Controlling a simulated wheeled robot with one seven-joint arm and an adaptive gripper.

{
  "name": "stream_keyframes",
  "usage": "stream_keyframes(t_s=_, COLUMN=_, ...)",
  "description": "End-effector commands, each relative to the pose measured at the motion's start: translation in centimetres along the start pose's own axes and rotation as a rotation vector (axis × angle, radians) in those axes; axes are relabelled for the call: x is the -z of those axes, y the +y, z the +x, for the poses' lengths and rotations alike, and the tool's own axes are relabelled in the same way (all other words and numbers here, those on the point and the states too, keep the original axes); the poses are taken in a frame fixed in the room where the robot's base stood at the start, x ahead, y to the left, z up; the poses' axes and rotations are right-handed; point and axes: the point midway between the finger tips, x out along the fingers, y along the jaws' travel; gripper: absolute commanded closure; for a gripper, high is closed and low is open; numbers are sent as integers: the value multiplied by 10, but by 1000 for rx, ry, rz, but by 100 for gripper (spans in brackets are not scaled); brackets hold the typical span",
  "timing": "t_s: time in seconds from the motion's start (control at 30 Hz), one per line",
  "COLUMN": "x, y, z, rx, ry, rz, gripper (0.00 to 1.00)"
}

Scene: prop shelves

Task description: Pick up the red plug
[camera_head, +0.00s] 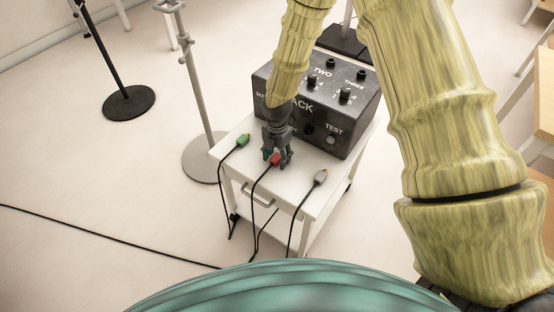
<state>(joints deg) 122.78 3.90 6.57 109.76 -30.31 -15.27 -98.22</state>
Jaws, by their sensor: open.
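The red plug (275,159) lies on the white cart top (230,179), with its black cable running down over the front edge. My gripper (276,157) is open, pointing down right at the red plug, with its fingers around or just behind it. I cannot tell whether the fingers touch the plug. The gripper hides part of the plug's far end. A green plug (242,140) lies to the left and a grey plug (320,177) lies to the right, each with its own black cable.
A dark box (345,132) with knobs and labels such as TEST stands at the back of the cart, close behind my gripper. A grey stand (203,157) is left of the cart, and a black-based stand (126,102) is farther left. A cable (110,241) crosses the open floor.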

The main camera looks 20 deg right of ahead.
Motion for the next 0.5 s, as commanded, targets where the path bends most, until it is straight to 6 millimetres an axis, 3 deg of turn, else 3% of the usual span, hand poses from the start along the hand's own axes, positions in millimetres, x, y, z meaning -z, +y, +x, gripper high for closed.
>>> stream_keyframes(t_s=0.17, x=0, y=0, z=0, rx=0, ry=0, rz=0, gripper=48)
stream_keyframes(t_s=0.43, x=0, y=0, z=0, rx=0, ry=0, rz=-1, gripper=96)
stream_keyframes(t_s=0.5, x=0, y=0, z=0, rx=0, ry=0, rz=-1, gripper=98)
